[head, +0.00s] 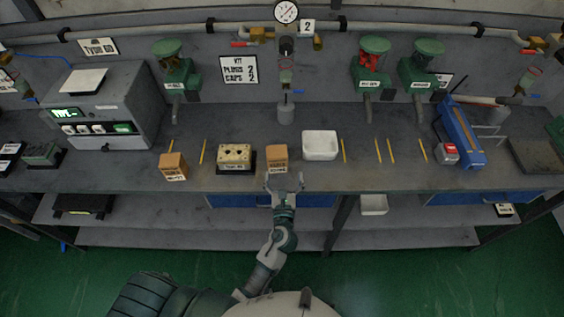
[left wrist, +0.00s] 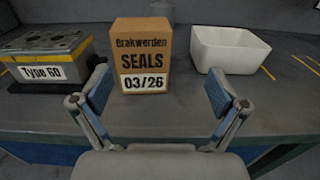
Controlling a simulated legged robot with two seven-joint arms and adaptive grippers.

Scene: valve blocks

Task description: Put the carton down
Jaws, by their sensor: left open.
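A brown carton (head: 277,158) stands upright on the grey workbench (head: 260,125), between a valve block and a white bin. In the left wrist view the carton (left wrist: 142,57) shows the print "SEALS 03/26". My left gripper (head: 285,182) is at the bench's front edge, just in front of the carton. In the left wrist view its two blue-padded fingers (left wrist: 157,95) are spread wide, with the carton ahead between them. I see no finger touching it. My right gripper is not in view.
The valve block (head: 235,158) marked Type 60 is left of the carton, the white bin (head: 320,145) right. A second carton (head: 173,166) stands farther left. A silver cylinder (head: 286,110) is behind. Yellow marks line the bench.

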